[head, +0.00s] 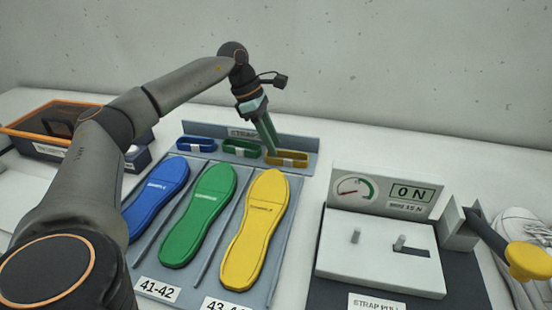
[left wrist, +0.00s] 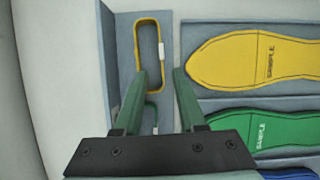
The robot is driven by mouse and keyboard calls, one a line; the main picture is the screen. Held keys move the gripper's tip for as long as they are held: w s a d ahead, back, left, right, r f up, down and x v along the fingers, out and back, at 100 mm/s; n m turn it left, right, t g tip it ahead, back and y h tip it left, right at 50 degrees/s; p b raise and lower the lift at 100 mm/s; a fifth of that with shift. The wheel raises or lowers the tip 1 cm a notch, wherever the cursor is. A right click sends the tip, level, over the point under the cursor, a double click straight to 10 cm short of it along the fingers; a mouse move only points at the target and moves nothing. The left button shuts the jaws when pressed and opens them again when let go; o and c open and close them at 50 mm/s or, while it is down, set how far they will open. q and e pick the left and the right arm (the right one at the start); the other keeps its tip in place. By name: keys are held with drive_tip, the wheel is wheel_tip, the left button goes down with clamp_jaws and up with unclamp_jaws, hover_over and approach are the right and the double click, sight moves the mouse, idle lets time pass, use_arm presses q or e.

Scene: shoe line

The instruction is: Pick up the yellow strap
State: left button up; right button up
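The yellow strap (head: 290,160) is a flat loop with a white tag, at the right end of the strap rack (head: 303,143). In the left wrist view the yellow strap (left wrist: 138,40) lies just ahead of the fingertips. My left gripper (head: 272,152) points down at the strap's left end, and its fingers hide part of it. In the left wrist view the gripper (left wrist: 160,74) is open, with its green fingers apart and nothing held. Whether a finger touches the strap I cannot tell. My right gripper is not in view.
A green strap (head: 241,148) and a blue strap (head: 196,145) sit left of it. Blue, green and yellow soles (head: 256,230) lie in front. A strap-pull tester (head: 380,262) with a gauge and ON display stands right. An orange-rimmed box (head: 20,128) is far left.

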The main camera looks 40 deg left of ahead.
sight(278, 155)
use_arm(q)
drive_tip(key=x, duration=0.4)
drive_tip(key=shift+s+d+f, duration=0.1)
drive_tip(key=shift+f, duration=0.1)
drive_tip(key=shift+c, duration=0.2)
clamp_jaws()
idle(1.0)
